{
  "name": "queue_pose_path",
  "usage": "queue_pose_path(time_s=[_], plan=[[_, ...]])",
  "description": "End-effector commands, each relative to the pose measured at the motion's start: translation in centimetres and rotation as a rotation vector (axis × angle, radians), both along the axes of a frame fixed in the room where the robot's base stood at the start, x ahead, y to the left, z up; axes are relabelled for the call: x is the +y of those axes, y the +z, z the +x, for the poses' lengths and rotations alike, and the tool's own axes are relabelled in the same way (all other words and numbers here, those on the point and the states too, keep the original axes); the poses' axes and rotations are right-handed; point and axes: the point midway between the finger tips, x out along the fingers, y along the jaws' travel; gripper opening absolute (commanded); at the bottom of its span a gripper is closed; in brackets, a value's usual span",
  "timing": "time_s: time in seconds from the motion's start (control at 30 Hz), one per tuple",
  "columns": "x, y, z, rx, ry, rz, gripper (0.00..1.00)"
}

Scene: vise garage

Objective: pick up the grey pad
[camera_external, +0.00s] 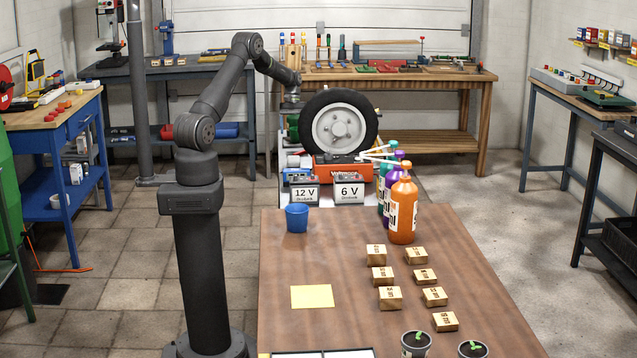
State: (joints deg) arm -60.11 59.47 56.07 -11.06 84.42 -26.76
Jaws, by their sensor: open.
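I cannot make out a grey pad for certain in this view. My arm reaches back and away from the wooden table, and my gripper (291,104) hangs just left of the upright black tyre (369,120), above the wheel machine. My gripper is open and small in the picture; its fingertips are hard to see. I see nothing held in it. A pad near the fingers or behind the wheel would be hidden.
The wooden table (340,245) carries a yellow sheet (312,296), a blue cup (297,218), several labelled wooden blocks (390,298), an orange bottle (402,210) and two plant pots. Two batteries (349,189) stand behind it. A workbench (440,78) is at the back.

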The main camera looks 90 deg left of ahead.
Motion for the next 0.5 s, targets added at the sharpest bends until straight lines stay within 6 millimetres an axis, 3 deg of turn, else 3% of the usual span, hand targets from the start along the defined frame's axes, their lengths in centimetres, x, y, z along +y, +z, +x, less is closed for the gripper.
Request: queue_pose_path(time_s=[0.23, 0.5], plan=[[-2.0, -4.6, 0.0, 0.002, -0.001, -0.001, 0.75], [-2.7, -6.5, 0.0, 0.001, 0.001, 0.000, 0.75]])
